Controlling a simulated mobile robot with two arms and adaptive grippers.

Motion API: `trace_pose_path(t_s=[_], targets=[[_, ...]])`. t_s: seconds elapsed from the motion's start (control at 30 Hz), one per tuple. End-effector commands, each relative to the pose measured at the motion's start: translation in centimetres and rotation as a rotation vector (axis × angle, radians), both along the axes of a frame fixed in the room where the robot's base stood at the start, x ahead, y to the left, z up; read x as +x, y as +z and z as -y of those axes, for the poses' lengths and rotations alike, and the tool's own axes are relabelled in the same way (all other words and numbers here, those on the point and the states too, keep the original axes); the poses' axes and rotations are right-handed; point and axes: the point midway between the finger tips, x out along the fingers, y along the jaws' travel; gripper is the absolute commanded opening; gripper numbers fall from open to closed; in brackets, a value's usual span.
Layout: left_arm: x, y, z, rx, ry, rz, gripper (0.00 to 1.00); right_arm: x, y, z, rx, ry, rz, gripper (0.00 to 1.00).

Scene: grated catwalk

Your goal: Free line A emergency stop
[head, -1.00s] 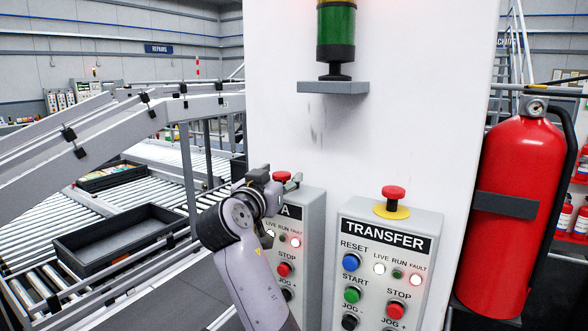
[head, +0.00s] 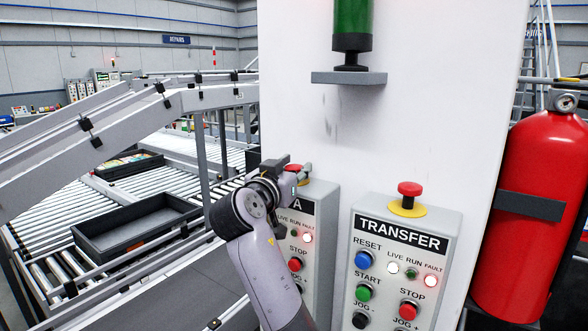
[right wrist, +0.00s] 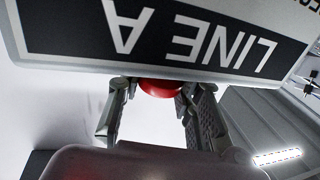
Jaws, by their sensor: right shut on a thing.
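The line A control box (head: 322,225) stands against the white column, left of the TRANSFER box. Its LINE A label shows upside down in the right wrist view (right wrist: 200,37). Its red emergency stop button (right wrist: 160,88) sits between the two fingers of my right gripper (right wrist: 157,103), which is shut on it. In the head view my right gripper (head: 298,172) is at the top of the box and hides most of the button. The box's red fault lamp (head: 307,238) is lit. My left gripper is not in view.
The TRANSFER box (head: 440,225) with its own red emergency stop button (head: 409,189) on a yellow collar stands close on the right. A shelf with a green lamp (head: 352,20) is above. A red fire extinguisher (head: 540,160) hangs at right. Roller conveyors (head: 40,200) lie at left.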

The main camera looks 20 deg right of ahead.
Motion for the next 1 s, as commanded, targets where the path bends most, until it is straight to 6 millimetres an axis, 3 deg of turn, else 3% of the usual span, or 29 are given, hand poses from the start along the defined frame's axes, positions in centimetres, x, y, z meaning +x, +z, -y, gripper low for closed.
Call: trace_pose_path(t_s=[0.27,0.5,0.73,0.77,1.0], targets=[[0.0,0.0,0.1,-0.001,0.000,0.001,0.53,0.0,0.0,0.0,-0.001,0.000,0.001,0.05],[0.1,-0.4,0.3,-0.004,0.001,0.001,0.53,0.0,1.7,-0.1,0.001,0.001,0.005,0.04],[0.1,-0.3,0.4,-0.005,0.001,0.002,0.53,-0.1,2.0,-0.1,-0.003,0.002,0.009,0.04],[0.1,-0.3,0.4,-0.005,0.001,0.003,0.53,-0.1,2.1,-0.1,-0.004,0.002,0.010,0.33],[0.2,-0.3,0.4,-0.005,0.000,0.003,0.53,0.0,1.9,-0.1,-0.002,0.001,0.005,0.49]])
